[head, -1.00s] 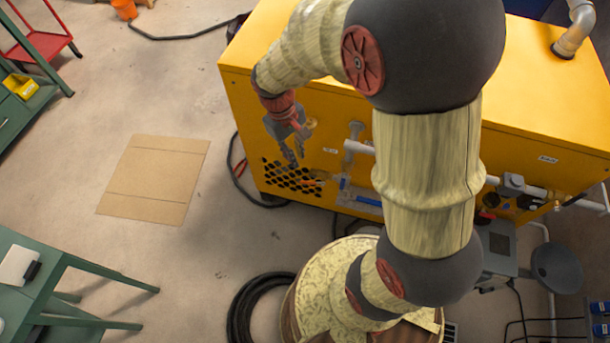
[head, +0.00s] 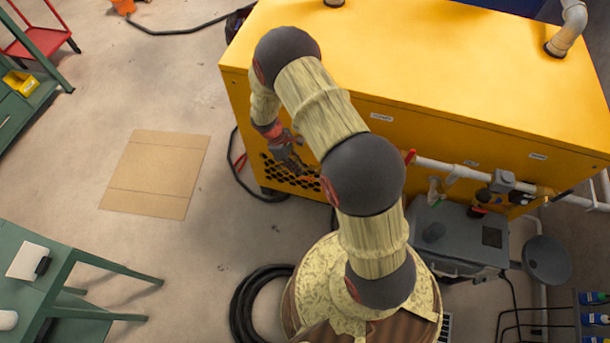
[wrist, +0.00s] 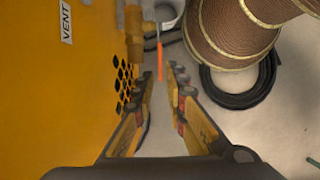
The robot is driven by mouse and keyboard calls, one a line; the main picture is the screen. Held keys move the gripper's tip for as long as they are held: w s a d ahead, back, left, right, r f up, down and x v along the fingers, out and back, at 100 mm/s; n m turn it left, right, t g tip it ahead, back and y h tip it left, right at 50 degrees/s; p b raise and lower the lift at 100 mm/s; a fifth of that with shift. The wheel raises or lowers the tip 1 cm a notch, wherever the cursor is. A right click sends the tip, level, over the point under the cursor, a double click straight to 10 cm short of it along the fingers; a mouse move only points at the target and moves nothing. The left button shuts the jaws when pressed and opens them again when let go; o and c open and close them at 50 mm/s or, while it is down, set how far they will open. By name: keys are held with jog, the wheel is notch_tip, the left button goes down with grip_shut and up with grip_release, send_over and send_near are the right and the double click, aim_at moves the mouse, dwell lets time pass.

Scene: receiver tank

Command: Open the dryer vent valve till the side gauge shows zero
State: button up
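A "VENT" label (wrist: 66,20) is on that panel. Beside it, a brass valve (wrist: 133,35) carries a thin orange-red lever (wrist: 159,58). My gripper (wrist: 162,76) is open; the lever lines up with the gap between its fingertips, but I cannot tell whether they touch. In the head view my gripper (head: 292,160) is by the cabinet's front-left, above the black vent holes. I cannot make out the side gauge.
A white pipe (head: 450,168) with a red handle (head: 408,156) runs along the cabinet front. A grey box (head: 455,235) stands below it. A black hose coil (head: 250,310) lies beside my base. Open floor with a cardboard sheet (head: 155,175) is at left.

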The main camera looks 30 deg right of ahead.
jog(key=b+x, duration=0.1)
jog(key=x, duration=0.6)
jog(key=shift+c, duration=1)
grip_shut()
